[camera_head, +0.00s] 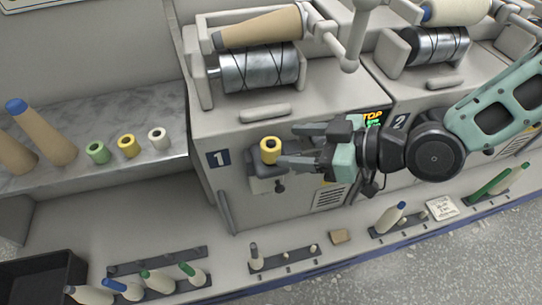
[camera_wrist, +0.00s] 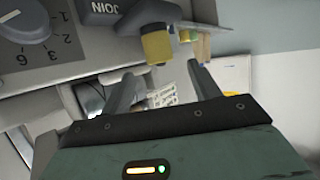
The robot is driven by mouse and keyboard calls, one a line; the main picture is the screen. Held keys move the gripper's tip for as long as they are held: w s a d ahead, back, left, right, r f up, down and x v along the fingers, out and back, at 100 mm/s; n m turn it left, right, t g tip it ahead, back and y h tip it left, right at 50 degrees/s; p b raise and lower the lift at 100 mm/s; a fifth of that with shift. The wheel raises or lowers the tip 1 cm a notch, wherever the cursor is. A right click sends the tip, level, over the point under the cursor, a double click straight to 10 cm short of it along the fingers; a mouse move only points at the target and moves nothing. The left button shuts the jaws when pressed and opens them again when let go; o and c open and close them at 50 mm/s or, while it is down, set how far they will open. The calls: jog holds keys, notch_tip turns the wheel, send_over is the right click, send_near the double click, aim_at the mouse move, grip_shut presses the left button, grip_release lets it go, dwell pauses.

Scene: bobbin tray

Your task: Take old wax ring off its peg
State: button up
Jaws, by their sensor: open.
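The wax ring (camera_head: 270,150) is a yellow ring with a dark hole on top. It sits on its peg on the grey bracket (camera_head: 266,184) at the front of machine 1. In the wrist view the ring (camera_wrist: 156,46) shows just beyond and above the fingertips. My gripper (camera_head: 286,146) is level, comes in from the right and is open, with its fingertips close to the ring's right side. In the wrist view my gripper (camera_wrist: 161,72) has nothing between its fingers. The peg itself is hidden by the ring.
Green (camera_head: 97,152), yellow (camera_head: 128,146) and white (camera_head: 158,139) rings stand on the marble shelf (camera_head: 60,110) at left, beside tan cones. Machine 1's winding drum (camera_head: 258,68) is above. A knob panel (camera_wrist: 30,35) is near in the wrist view.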

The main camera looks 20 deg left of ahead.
aim_at(274, 147)
jog(key=shift+a+f, duration=0.25)
jog(key=shift+a, duration=0.3)
jog(key=b+x, duration=0.1)
jog(key=x, duration=0.1)
jog(key=b+x, duration=0.1)
jog(key=x, duration=0.1)
jog(key=shift+f+b, duration=0.35)
jog(key=shift+a, duration=0.35)
jog(key=shift+c, duration=0.2)
jog(key=c, duration=1)
